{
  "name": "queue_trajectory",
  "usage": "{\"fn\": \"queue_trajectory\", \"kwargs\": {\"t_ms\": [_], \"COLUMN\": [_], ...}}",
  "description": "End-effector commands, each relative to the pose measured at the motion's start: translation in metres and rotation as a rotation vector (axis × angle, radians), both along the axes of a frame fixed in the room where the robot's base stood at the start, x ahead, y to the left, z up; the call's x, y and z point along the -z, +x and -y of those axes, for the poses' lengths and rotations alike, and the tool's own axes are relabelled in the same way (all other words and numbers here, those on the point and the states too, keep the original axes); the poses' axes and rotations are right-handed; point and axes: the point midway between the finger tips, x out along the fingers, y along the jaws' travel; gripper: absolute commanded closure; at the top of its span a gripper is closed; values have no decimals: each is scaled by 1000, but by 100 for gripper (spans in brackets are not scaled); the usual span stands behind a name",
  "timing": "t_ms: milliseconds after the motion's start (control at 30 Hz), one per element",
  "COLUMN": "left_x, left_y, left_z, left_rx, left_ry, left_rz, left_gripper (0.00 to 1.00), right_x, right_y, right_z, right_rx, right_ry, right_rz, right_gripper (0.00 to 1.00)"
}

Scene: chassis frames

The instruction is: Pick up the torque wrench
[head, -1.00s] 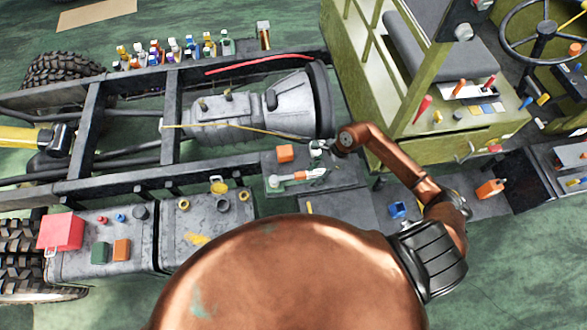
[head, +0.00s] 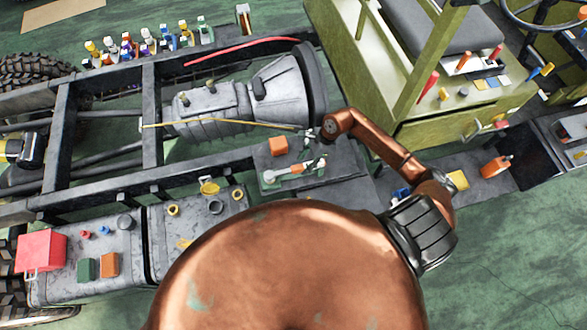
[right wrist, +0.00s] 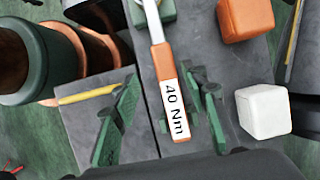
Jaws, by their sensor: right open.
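The torque wrench (right wrist: 168,90) has an orange handle with a white "40 Nm" label and a silver shaft. It lies on a dark grey surface, and in the head view its orange handle (head: 290,170) shows small beside my right gripper (head: 314,160). In the right wrist view my right gripper (right wrist: 163,112) is open, with one green finger on each side of the handle. The fingers look apart from the handle; their height above it is hard to tell. My left gripper is not in view.
An orange cube (right wrist: 245,18), a white cube (right wrist: 263,112) and a green block (right wrist: 152,12) are close to the wrench. In the head view the gearbox (head: 215,108) and chassis rail (head: 130,185) lie left of it. A green cab (head: 460,125) stands at right.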

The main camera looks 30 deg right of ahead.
Motion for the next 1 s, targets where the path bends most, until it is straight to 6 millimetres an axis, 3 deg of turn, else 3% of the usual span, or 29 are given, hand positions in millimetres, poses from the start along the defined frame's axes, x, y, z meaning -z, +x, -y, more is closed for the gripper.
{"fn": "queue_trajectory", "kwargs": {"t_ms": [400, 700, 1000], "left_x": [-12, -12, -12], "left_y": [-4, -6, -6], "left_z": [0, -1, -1], "left_rx": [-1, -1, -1], "left_ry": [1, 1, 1], "left_rz": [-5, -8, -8], "left_gripper": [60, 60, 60], "right_x": [45, 50, 50], "right_y": [12, 13, 13], "right_z": [-17, -18, -18], "right_rx": [0, -4, -4], "right_ry": [2, 0, 0], "right_rz": [0, 1, 1], "right_gripper": [59, 59, 79]}}
